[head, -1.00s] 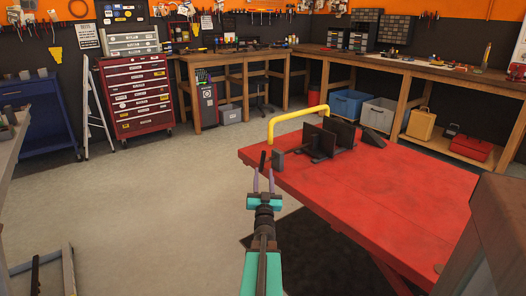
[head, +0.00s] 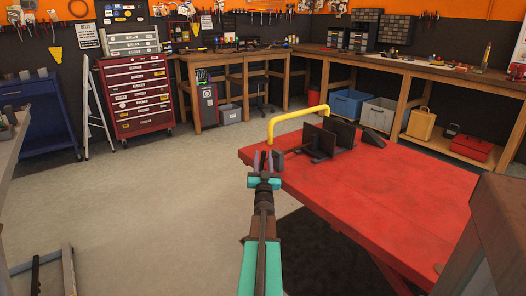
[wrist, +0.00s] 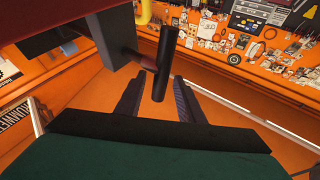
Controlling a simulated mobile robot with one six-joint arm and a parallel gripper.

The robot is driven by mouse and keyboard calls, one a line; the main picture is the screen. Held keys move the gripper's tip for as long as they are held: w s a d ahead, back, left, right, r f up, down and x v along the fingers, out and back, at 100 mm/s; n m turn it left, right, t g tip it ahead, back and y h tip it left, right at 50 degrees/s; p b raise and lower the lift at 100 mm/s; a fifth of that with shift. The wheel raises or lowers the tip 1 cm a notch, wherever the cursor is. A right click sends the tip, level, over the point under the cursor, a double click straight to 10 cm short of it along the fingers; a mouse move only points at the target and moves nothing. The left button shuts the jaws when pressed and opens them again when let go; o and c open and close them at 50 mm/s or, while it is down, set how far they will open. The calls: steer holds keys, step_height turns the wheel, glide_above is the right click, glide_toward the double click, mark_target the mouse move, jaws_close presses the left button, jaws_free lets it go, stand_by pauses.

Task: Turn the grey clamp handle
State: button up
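The clamp handle (wrist: 161,70) is a dark grey bar in the wrist view. A short shaft (wrist: 140,59) joins it to a dark block of the clamp. My gripper (wrist: 159,84) is open, with one finger on each side of the bar's lower end; visible gaps separate both fingers from it. In the head view my gripper (head: 267,160) is at the near left edge of the red lift table (head: 390,200). The dark clamp (head: 318,142) stands on that table, just right of my gripper. The handle is hard to tell from the fingers there.
A yellow bar (head: 297,115) arches behind the clamp. A dark wedge (head: 375,143) lies right of it on the table. A brown post (head: 485,245) rises at the lower right. Open grey floor (head: 170,210) lies to the left. Workbenches and a red tool chest (head: 137,95) stand behind.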

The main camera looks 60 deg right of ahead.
steer(key=shift+x, duration=2.15)
jaws_close()
